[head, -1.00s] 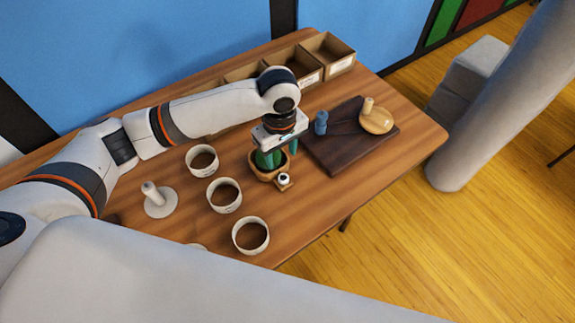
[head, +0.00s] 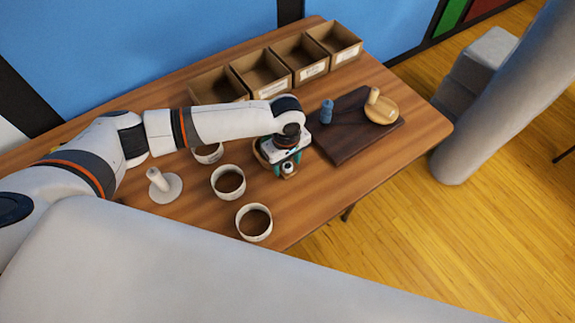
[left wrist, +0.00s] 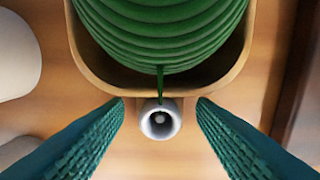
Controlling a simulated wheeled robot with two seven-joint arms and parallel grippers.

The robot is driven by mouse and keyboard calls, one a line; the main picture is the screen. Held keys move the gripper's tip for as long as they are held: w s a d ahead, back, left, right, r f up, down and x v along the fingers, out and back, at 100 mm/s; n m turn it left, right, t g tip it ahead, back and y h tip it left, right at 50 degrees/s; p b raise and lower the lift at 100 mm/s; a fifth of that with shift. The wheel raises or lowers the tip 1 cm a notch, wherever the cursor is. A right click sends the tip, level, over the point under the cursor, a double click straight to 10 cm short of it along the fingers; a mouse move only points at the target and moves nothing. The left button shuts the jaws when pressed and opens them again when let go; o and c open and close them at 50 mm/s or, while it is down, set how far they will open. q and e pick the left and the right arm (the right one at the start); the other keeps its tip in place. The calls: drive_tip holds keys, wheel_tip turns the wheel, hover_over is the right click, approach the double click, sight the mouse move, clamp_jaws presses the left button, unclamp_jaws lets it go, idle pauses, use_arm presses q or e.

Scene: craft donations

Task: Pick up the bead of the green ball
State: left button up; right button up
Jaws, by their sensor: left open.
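The green ball (left wrist: 160,30), a wound ball of green yarn, sits in a tan wooden bowl (left wrist: 262,30) in the left wrist view. A thread hangs from it over the rim to its bead (left wrist: 160,120), a small whitish cylinder with a dark hole. In the head view the bead (head: 287,169) shows below the gripper, and the bowl (head: 261,157) is mostly hidden. My left gripper (head: 287,163) is open over the bowl's near edge. In the left wrist view its teal fingers stand on either side of the bead, with gaps on both sides. My right gripper is out of view.
White round cups (head: 254,237) stand left of and in front of the bowl, near a white peg stand (head: 165,189). A dark board (head: 350,142) at right holds a blue spool (head: 326,112) and a tan disc (head: 381,112). Open boxes (head: 313,71) line the back.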

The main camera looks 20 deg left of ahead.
use_arm(q)
drive_tip(key=c, duration=1.1)
drive_tip(key=shift+o, duration=0.2)
